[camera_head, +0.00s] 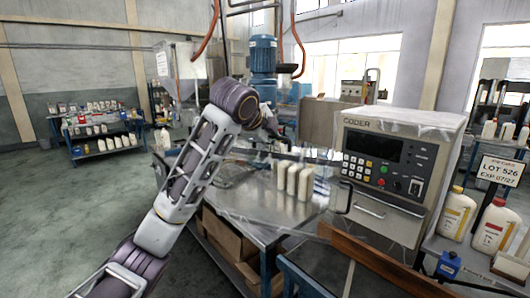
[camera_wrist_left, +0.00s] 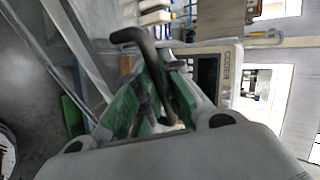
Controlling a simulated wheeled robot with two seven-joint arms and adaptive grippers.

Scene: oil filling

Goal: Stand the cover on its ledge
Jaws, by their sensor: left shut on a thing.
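The cover seems to be a clear, see-through panel (camera_head: 318,156) above the steel table, beside the coder; its outline is hard to make out. My left gripper (camera_head: 270,130) is at the end of the arm reaching over the table, small and partly hidden by my wrist. In the left wrist view, the green fingers of my left gripper (camera_wrist_left: 158,112) are shut on a black bent handle (camera_wrist_left: 135,37), whose upper end sticks out past the fingers. How the handle joins the cover is hidden. I cannot make out the ledge. My right gripper is not in view.
Several cream bottles (camera_head: 292,180) stand on the steel table (camera_head: 248,212). The coder (camera_head: 395,165) stands to their right, and it also shows in the left wrist view (camera_wrist_left: 228,75). A blue motor (camera_head: 263,55) rises behind. Jugs (camera_head: 457,213) and a lot sign (camera_head: 499,170) are at the far right.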

